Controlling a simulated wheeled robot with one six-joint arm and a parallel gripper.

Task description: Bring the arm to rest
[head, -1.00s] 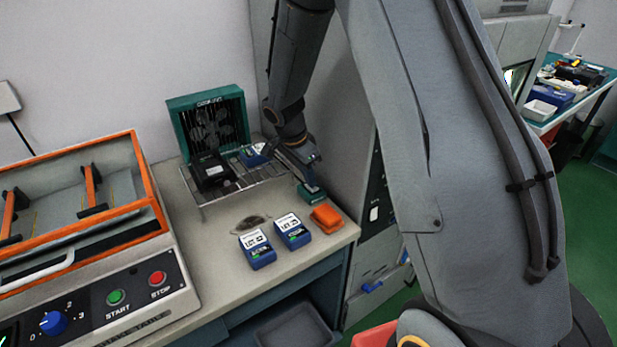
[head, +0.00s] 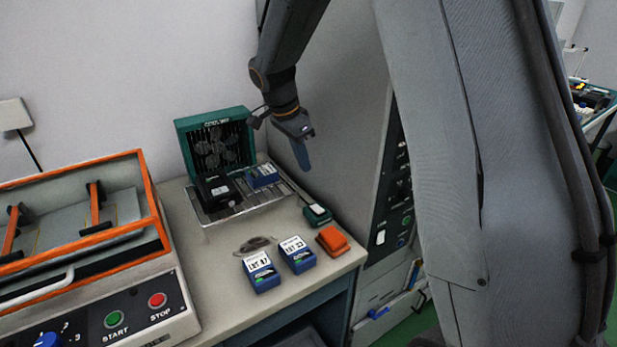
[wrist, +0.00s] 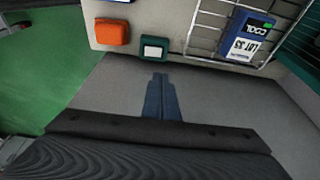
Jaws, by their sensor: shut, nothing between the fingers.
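My gripper (head: 306,168) hangs from my arm in the head view, above the back right part of the bench and in front of the grey cabinet side. Its fingers are together and hold nothing. In the wrist view the closed fingers (wrist: 161,98) point toward the bench, with a small green block with a pale top (wrist: 154,48) beyond their tips. That green block also shows in the head view (head: 317,214), on the bench below my gripper and apart from it.
A wire rack (head: 247,205) with a black block (head: 217,192) and a blue box (head: 262,176) stands before a green fan unit (head: 186,126). Two blue boxes (head: 262,272) and an orange block (head: 333,240) lie nearer. An orange-framed machine (head: 155,205) stands left; the grey cabinet (head: 345,110) stands right.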

